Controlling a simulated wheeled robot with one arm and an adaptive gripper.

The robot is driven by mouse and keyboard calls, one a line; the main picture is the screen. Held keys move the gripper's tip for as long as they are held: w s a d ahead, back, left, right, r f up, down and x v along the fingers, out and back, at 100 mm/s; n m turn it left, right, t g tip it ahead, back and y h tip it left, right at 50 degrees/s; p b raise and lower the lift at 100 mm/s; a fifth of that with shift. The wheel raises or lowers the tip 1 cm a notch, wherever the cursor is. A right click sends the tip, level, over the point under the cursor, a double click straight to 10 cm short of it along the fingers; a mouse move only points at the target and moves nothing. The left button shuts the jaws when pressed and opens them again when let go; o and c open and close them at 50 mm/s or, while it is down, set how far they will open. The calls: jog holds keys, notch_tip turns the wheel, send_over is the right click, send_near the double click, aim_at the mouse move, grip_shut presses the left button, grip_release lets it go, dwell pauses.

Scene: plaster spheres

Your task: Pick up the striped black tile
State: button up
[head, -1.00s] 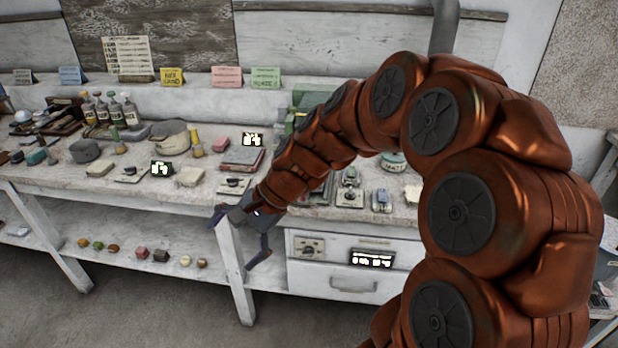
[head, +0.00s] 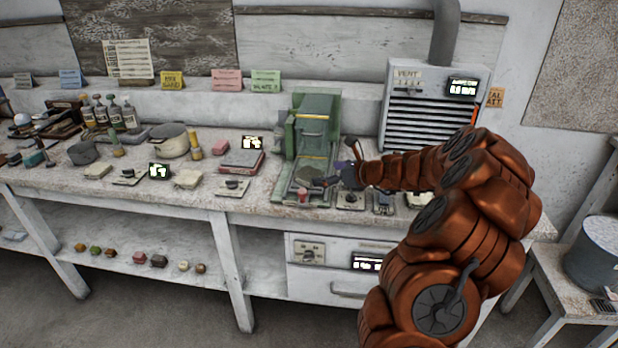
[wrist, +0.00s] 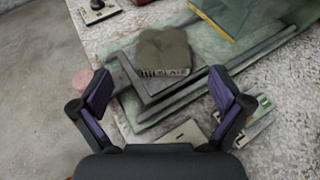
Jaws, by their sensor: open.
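In the wrist view a dark olive-grey piece (wrist: 163,52) with a row of pale stripes along its near edge lies on dark stacked plates. It is the likeliest match for the striped black tile, but I cannot tell its full shape. My gripper (wrist: 161,90) is open and empty, its fingers apart to the left and right, nearer the camera than the piece. In the head view my gripper (head: 338,166) is over the front of the green machine (head: 308,140). The tile is not clear in that view.
The green machine's base (wrist: 205,52) lies under the plates. A small pink-red thing (head: 302,194) stands close by on the left. Small devices (head: 350,199) line the bench front to the right. A vent unit (head: 432,110) stands behind my arm.

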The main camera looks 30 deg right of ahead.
aim_at(310, 174)
jog(key=shift+f+p+x, duration=0.15)
jog(key=shift+p+x, duration=0.05)
jog(key=shift+x, duration=1.5)
jog(key=shift+f+p+x, duration=0.15)
jog(key=shift+p+x, duration=0.05)
jog(key=shift+x, duration=1.55)
jog(key=shift+d, duration=0.25)
jog(key=shift+c, duration=0.4)
jog(key=shift+s, duration=0.1)
jog(key=c, duration=1.5)
